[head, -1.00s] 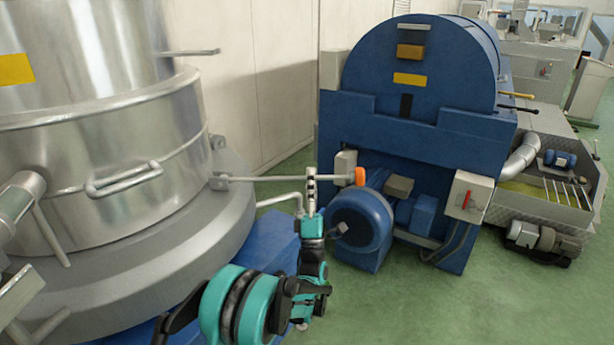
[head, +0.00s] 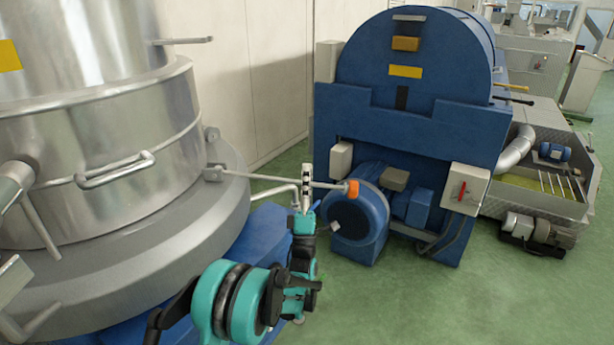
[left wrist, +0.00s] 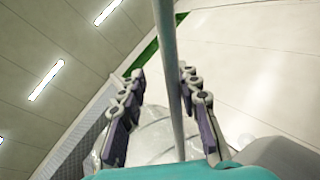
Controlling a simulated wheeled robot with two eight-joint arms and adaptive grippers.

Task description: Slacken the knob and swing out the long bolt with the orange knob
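The long bolt (head: 261,178) runs as a thin grey rod from a bracket (head: 213,173) on the steel vessel's rim, sloping slightly down to the right. Its orange knob (head: 352,188) is at the free end, in front of the blue motor. My left gripper (head: 306,186) is at the rod, between its middle and the knob. In the left wrist view the rod (left wrist: 168,70) passes between the two fingers of my left gripper (left wrist: 162,112). The fingers stand apart, with a visible gap to the rod on the left side. My right gripper is not in view.
The large steel vessel (head: 90,140) with its wide grey rim fills the left. A blue machine (head: 410,125) with a blue motor (head: 357,217) stands behind the knob. A bent pipe (head: 272,192) lies just below the bolt. Green floor (head: 420,305) is free at the front right.

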